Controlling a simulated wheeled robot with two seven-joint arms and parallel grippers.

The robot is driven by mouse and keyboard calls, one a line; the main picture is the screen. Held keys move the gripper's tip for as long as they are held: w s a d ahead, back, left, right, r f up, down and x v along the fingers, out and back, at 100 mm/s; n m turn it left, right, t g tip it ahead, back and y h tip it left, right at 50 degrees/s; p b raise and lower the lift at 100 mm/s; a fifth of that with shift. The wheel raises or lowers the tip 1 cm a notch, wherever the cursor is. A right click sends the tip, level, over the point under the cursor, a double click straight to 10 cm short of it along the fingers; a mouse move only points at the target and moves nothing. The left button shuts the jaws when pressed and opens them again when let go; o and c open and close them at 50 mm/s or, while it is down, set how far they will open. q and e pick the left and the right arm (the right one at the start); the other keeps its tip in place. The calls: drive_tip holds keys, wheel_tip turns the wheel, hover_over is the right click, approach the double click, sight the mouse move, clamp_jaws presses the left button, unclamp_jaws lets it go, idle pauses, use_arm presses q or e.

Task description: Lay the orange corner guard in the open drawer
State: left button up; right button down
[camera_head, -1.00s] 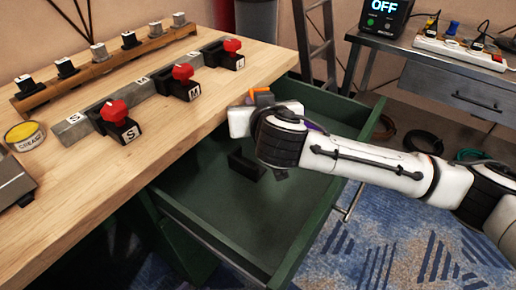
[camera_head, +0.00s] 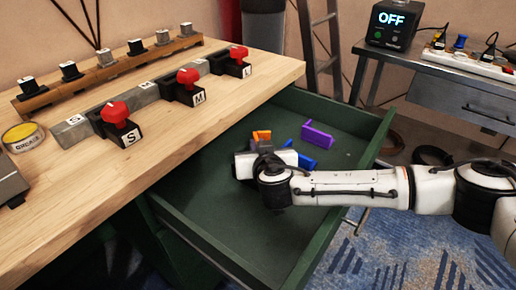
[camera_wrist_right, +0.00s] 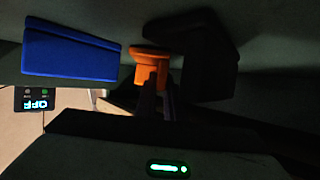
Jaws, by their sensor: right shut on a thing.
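The orange corner guard (camera_head: 262,136) shows just beyond my right gripper (camera_head: 263,147), low inside the open green drawer (camera_head: 215,180). The gripper is shut on the guard, and the wrist hides most of its fingers in the head view. In the right wrist view the orange guard (camera_wrist_right: 150,65) is at the fingers, in dim light. Whether it touches the drawer floor I cannot tell. My left gripper is not in view.
A purple piece (camera_head: 317,135) and a blue piece (camera_head: 306,161) lie in the drawer to the right of the gripper. The wooden bench (camera_head: 95,195) with red-knobbed blocks borders the drawer on the left. The drawer's near part is clear.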

drive_tip(key=c, duration=2.3)
unclamp_jaws()
drive_tip(key=shift+f, duration=0.25)
drive_tip(key=shift+o, duration=0.9)
drive_tip(key=shift+r, duration=0.1)
drive_tip(key=shift+r, duration=0.1)
drive_tip(key=shift+r, duration=0.15)
drive_tip(key=p+v, duration=0.2)
drive_tip(key=v, duration=1)
drive_tip(key=shift+p, duration=0.3)
